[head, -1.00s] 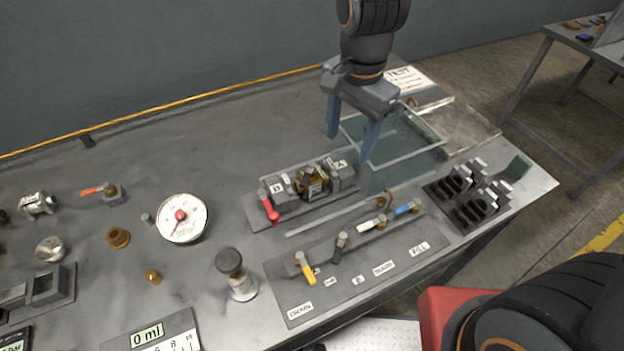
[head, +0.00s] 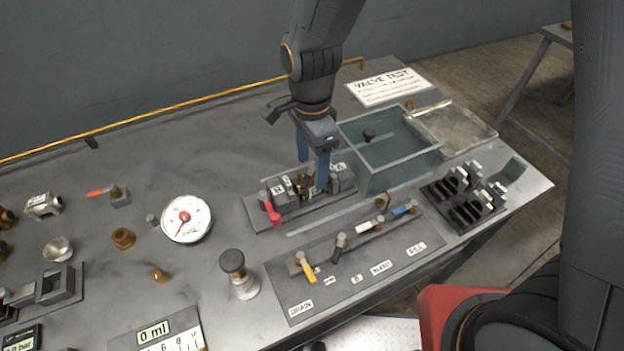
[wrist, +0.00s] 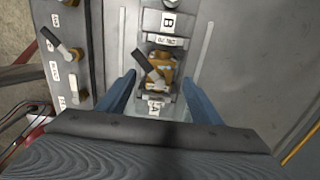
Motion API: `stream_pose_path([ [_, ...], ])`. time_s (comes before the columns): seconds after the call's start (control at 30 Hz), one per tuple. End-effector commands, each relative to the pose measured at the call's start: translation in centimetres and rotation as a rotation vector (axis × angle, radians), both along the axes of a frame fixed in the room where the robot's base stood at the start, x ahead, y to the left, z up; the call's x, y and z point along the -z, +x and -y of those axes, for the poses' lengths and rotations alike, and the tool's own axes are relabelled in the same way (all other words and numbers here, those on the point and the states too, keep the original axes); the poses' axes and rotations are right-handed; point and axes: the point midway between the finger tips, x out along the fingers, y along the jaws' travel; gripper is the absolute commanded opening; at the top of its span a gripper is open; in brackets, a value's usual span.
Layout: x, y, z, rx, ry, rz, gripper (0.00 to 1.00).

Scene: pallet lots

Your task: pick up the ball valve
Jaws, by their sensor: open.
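The ball valve (head: 304,183) is a brass body sitting in the dark clamp fixture between the blocks marked A and B. In the wrist view the brass valve (wrist: 162,68) shows a dark lever lying aslant across it. My gripper (head: 312,173) is open, pointing down over the fixture, its blue fingers at the valve and its A side. In the wrist view the fingers (wrist: 158,78) stand left and right of the fixture, with the valve between them in the picture and nothing gripped. In the head view, the fingers partly hide the valve.
A red lever (head: 272,213) stands at the fixture's B end. A glass tank (head: 400,160) stands close to its right. The lever panel (head: 330,281) lies in front, a round gauge (head: 186,219) to the left. The bench behind the fixture is clear.

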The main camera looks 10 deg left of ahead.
Motion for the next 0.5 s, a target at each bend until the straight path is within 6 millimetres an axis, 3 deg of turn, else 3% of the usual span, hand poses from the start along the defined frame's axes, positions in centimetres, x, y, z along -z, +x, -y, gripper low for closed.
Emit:
stream_pose_path([
  [0.2, 1.8, -0.1, 0.0, 0.0, -0.001, -0.001, 0.59],
  [0.47, 2.0, 0.0, 0.0, 0.0, 0.001, 0.001, 0.59],
  [0.5, 2.0, 0.0, 0.0, 0.0, 0.001, 0.001, 0.54],
])
